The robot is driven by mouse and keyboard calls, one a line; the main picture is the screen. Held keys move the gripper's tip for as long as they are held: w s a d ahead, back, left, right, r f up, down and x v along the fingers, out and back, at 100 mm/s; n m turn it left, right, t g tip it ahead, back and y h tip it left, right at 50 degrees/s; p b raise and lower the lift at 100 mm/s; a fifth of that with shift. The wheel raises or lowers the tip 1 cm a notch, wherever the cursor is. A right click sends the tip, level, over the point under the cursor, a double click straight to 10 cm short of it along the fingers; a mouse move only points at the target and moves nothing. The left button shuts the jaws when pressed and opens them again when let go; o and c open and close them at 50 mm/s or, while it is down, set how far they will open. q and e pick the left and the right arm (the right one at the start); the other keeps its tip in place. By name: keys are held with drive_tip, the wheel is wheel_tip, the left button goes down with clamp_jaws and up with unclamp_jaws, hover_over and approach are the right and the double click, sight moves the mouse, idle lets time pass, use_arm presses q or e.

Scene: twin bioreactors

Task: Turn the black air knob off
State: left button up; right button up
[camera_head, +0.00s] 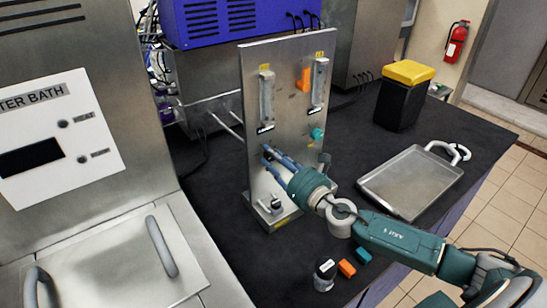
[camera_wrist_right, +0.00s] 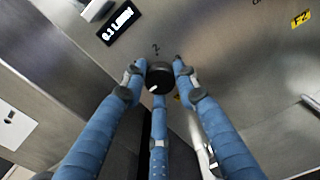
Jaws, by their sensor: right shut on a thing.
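The black air knob (camera_wrist_right: 160,76) is on the metal flowmeter panel (camera_head: 285,58), below the left flow tube (camera_head: 266,97). In the right wrist view a white mark on the knob's face points to the lower left. My right gripper (camera_head: 268,154) has its blue fingers closed around the knob, and the fingertips (camera_wrist_right: 158,68) sit at its rim. In the head view the fingers largely hide the knob. My left gripper is not in view.
A teal knob (camera_head: 318,134) is on the panel to the right of my fingers. A metal tray (camera_head: 412,180), a black bin with a yellow lid (camera_head: 402,98) and small orange and teal blocks stand on the dark bench. The water bath (camera_head: 60,130) is at left.

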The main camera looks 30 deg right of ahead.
drive_tip(key=shift+f, duration=0.15)
drive_tip(key=o, duration=1.1)
drive_tip(key=shift+o, duration=0.2)
drive_tip(key=shift+s, duration=0.1)
drive_tip(key=s+d, duration=0.1)
drive_tip(key=s, duration=1)
drive_tip(key=shift+s+d, duration=0.35)
drive_tip(key=shift+s, duration=0.05)
